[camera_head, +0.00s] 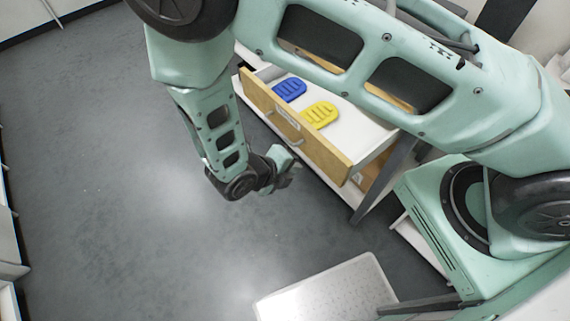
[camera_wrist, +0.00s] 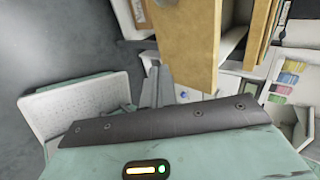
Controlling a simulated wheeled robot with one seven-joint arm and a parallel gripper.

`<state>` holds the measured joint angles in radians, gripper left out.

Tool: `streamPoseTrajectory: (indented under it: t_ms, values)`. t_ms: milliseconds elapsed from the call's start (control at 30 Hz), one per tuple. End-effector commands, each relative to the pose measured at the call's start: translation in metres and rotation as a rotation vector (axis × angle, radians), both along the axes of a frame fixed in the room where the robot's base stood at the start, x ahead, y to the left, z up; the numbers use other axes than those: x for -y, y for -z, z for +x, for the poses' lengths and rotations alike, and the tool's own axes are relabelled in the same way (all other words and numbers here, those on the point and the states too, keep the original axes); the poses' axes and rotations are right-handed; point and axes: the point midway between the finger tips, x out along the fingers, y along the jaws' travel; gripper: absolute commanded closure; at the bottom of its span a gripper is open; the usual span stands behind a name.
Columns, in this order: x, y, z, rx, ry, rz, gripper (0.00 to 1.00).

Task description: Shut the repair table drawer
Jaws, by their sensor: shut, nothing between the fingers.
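The drawer (camera_head: 338,163) stands open, its wooden front with a grey handle facing the open floor and its white inside visible. A blue mitt-shaped thing (camera_head: 289,90) and a yellow one (camera_head: 320,115) lie on the white surface behind that front. My gripper (camera_head: 291,172) is shut and empty, in front of the drawer front, low beside its middle; I cannot tell whether it touches. In the wrist view the wooden drawer front (camera_wrist: 186,40) rises just right of my gripper (camera_wrist: 157,86). My arm hides much of the repair table.
A white perforated surface (camera_head: 335,285) stands at the bottom of the head view, and a similar one shows at left in the wrist view (camera_wrist: 75,115). A dark table leg (camera_head: 372,195) stands right of the drawer. The grey floor (camera_head: 110,160) at left is clear.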

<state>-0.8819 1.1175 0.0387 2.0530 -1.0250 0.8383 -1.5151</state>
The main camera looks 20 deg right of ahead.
Motion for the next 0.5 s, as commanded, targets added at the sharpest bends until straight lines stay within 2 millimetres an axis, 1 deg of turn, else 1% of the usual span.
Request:
streamPoseTrajectory:
  t_ms: [33, 200, 233, 333, 500]
  values:
    - [0.009, 0.006, 0.002, -0.002, 0.001, -0.005, 1.0]
    - [0.032, 0.026, 0.01, -0.001, 0.001, -0.002, 1.0]
    - [0.037, 0.024, 0.012, 0.001, 0.003, -0.002, 1.0]
    - [0.05, 0.024, 0.016, 0.0, 0.002, -0.001, 1.0]
    - [0.063, 0.025, 0.02, 0.001, 0.002, 0.0, 1.0]
